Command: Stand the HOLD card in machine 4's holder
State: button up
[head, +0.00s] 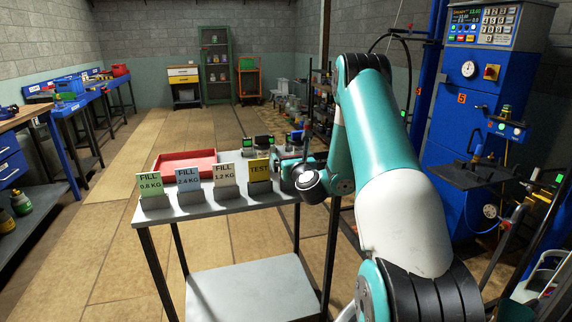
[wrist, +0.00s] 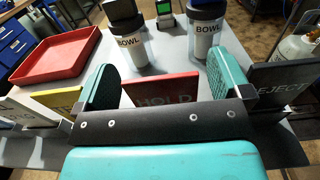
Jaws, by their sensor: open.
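The red HOLD card (wrist: 160,92) stands upright among the row of cards on the grey table (head: 226,207). The dark bar of my gripper covers its lower part in the wrist view. My gripper (wrist: 163,72) is open, with one teal finger on each side of the card and a gap at both sides. In the head view my arm and wrist hide the HOLD card. I cannot make out machine 4 or its holder; the blue machine (head: 459,130) at right bears a 5.
The yellow TEST card (head: 260,170) is left of HOLD, and the REJECT card (wrist: 285,85) is right. Three FILL cards stand farther left, near a red tray (head: 186,163). Two BOWL-labelled containers (wrist: 126,50) (wrist: 207,38) stand behind the HOLD card. Floor left of the table is clear.

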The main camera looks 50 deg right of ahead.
jog(key=shift+w+d, duration=0.35)
jog(key=shift+d, duration=0.05)
jog(key=shift+w+a, duration=0.1)
jog(key=shift+a, duration=0.05)
jog(key=c, duration=1.1)
jog(key=shift+o, duration=0.2)
notch_tip(320, 180, up, 20)
jog(key=p, duration=1.5)
jog(key=shift+p, duration=0.3)
